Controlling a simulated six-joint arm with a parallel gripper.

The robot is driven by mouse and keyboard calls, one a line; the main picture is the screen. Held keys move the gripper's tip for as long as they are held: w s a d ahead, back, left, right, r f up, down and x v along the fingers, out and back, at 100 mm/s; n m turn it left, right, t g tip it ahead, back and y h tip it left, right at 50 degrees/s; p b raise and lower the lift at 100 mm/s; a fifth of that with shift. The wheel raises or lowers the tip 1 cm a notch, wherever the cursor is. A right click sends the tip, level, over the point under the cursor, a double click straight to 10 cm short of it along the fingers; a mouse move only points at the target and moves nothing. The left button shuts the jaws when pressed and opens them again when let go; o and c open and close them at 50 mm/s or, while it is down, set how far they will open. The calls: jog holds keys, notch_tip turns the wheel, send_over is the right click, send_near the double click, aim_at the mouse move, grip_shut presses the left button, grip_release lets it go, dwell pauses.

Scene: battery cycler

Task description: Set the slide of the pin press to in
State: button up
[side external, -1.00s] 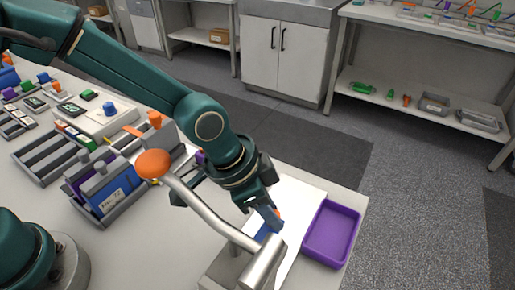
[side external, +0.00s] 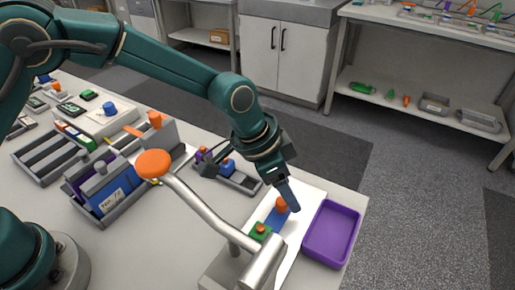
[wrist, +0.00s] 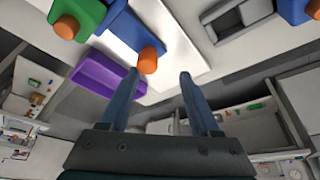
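The pin press stands at the front of the table, with a long silver lever (side external: 210,212) ending in an orange knob (side external: 154,164). A blue slide (side external: 275,221) with an orange knob (side external: 282,204) sticks out from the press over a white sheet. The slide also shows in the wrist view (wrist: 132,30). A green block with an orange top (side external: 260,232) sits by the press, beside the slide. My gripper (side external: 296,208) is just beside the slide's knob, on the purple tray's side.
A purple tray (side external: 331,233) lies right of the white sheet (side external: 302,196). Behind the press are a grey fixture with a blue part (side external: 228,167) and a blue-fronted holder (side external: 110,200). The table's edge lies just beyond the tray.

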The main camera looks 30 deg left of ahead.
jog(key=shift+w+a, duration=0.1)
jog(key=shift+w, duration=0.75)
jog(key=v, duration=0.5)
jog(key=shift+w, duration=0.15)
jog(key=s+a+r+n+t, duration=0.1)
jog(key=a+r+n+t, duration=0.15)
jog(key=a+r, duration=0.85)
jog(key=s+a+n+y, duration=0.1)
jog(key=s+a+n, duration=0.1)
jog(key=s+a, duration=0.2)
jog(key=s+a+n+t+y, duration=0.1)
jog(key=s+a+n+y, duration=0.1)
jog(key=s, duration=0.9)
jog(key=shift+a+r+n, duration=0.25)
jog(key=shift+a+n, duration=0.3)
jog(key=shift+a, duration=0.75)
jog(key=shift+t, duration=0.25)
